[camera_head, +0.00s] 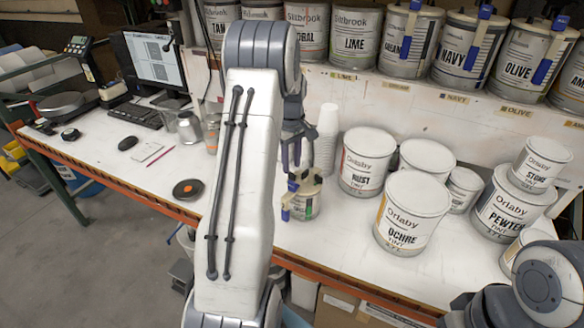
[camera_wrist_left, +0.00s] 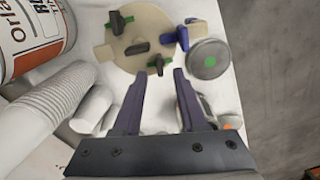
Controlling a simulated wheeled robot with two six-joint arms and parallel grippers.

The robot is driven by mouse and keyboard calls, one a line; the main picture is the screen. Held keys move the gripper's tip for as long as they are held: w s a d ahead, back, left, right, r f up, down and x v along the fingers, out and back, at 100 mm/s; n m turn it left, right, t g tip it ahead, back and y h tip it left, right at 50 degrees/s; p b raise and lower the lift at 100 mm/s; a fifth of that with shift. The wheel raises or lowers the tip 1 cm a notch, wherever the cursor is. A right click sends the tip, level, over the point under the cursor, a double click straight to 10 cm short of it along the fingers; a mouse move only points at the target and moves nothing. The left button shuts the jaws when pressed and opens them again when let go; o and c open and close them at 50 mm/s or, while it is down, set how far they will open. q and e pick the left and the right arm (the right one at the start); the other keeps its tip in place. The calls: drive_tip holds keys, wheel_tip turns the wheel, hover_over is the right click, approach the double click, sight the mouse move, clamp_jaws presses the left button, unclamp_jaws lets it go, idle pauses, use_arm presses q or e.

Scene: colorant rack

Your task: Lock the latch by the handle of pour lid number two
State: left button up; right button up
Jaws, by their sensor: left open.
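A small can (camera_head: 303,207) stands on the bench with a beige pour lid, which shows from above in the left wrist view (camera_wrist_left: 133,58). My right gripper is out of view.
A white cup stack (camera_head: 328,138) stands close behind the small can. Orlaby cans, such as the OCHRE can (camera_head: 408,222), crowd the right side. A round dark disc (camera_head: 188,189) lies to the left, near the bench's front edge. Clear bench lies in front of the cans.

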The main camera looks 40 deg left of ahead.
sight(292, 174)
use_arm(q)
drive_tip(key=shift+f+p, duration=0.4)
drive_tip(key=shift+f, duration=1.4)
clamp_jaws()
